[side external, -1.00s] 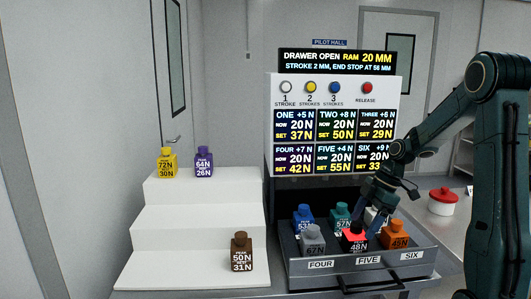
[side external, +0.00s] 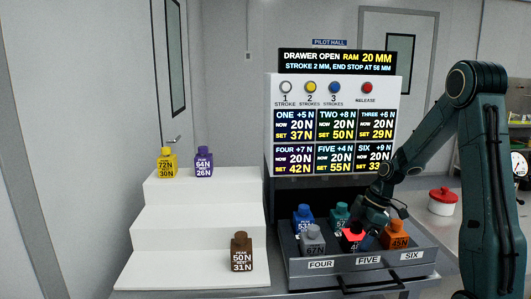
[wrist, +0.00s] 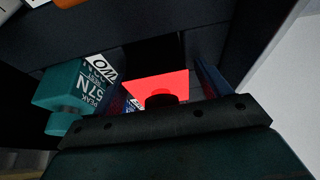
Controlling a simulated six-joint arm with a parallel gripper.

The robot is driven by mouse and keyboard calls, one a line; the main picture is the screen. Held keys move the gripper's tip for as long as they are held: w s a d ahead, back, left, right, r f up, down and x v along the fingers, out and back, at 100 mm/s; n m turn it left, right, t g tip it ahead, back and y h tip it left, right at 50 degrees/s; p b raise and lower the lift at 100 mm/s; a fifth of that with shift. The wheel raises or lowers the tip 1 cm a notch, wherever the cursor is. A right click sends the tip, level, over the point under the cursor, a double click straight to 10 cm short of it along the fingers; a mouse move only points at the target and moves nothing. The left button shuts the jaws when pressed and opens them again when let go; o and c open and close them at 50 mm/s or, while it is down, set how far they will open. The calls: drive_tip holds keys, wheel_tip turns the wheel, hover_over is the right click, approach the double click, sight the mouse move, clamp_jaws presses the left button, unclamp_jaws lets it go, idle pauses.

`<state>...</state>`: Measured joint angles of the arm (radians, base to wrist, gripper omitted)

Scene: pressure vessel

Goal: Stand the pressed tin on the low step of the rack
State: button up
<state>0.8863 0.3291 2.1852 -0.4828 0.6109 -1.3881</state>
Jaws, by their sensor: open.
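A black tin with a bright red top (side external: 352,232) stands in the open drawer in the FIVE place; it also shows in the wrist view (wrist: 158,87). My gripper (side external: 362,232) is open, low over this tin, with its fingers down beside it and partly hiding its label. In the wrist view my gripper (wrist: 165,90) has a finger on either side of the red top; I cannot tell whether they touch it. The white stepped rack (side external: 190,222) stands at left. A brown tin (side external: 241,254) stands at the right end of its low step.
The drawer (side external: 400,268) also holds blue (side external: 303,216), teal (side external: 342,210), grey (side external: 312,240) and orange (side external: 397,236) tins. Yellow (side external: 167,163) and purple (side external: 204,163) tins stand on the top step. The middle step and the low step's left are clear. A red-lidded pot (side external: 442,202) is at right.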

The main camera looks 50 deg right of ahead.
idle(0.4)
drive_tip(key=c, duration=1.4)
drive_tip(key=shift+r, duration=0.15)
wheel_tip(320, 180, up, 20)
drive_tip(key=shift+f, duration=0.1)
